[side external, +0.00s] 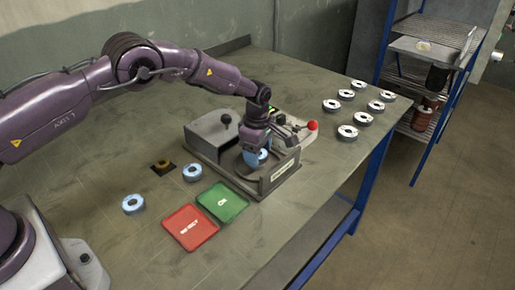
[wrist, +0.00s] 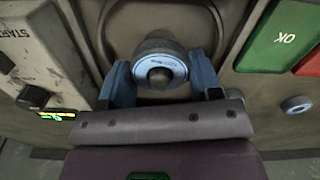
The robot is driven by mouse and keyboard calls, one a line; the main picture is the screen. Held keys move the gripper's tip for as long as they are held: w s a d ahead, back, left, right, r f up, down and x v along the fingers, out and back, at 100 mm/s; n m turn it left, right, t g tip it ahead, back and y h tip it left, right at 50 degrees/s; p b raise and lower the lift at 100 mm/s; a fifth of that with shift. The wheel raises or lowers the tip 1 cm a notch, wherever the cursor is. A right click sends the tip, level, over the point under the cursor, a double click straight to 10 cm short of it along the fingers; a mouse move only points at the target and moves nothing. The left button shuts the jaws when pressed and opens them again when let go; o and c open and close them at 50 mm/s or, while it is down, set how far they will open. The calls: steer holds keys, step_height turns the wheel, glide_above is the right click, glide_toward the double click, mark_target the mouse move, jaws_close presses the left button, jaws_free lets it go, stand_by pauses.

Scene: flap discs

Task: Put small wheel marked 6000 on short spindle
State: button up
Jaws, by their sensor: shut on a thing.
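My gripper (side external: 257,151) is low inside the grey fixture (side external: 283,178) on the bench. Its blue fingers (wrist: 163,82) are shut on a small wheel (wrist: 158,62) with a pale blue ring label. The wheel's print is too small to read. A dark round core shows in the wheel's centre; I cannot tell whether this is a spindle or the bore. The short spindle cannot be made out apart from this. How high the wheel sits above the fixture floor is unclear.
Two blue wheels (side external: 133,203) (side external: 192,172) and a brown one (side external: 162,167) lie left of the fixture. Green OK (side external: 222,201) and red (side external: 190,227) mats lie in front. Several white-faced wheels (side external: 348,132) stand at back right.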

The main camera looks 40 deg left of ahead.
steer(key=shift+f, duration=0.4)
steer(key=o, duration=1.3)
steer(key=shift+c, duration=0.2)
steer(key=shift+r, duration=3.75)
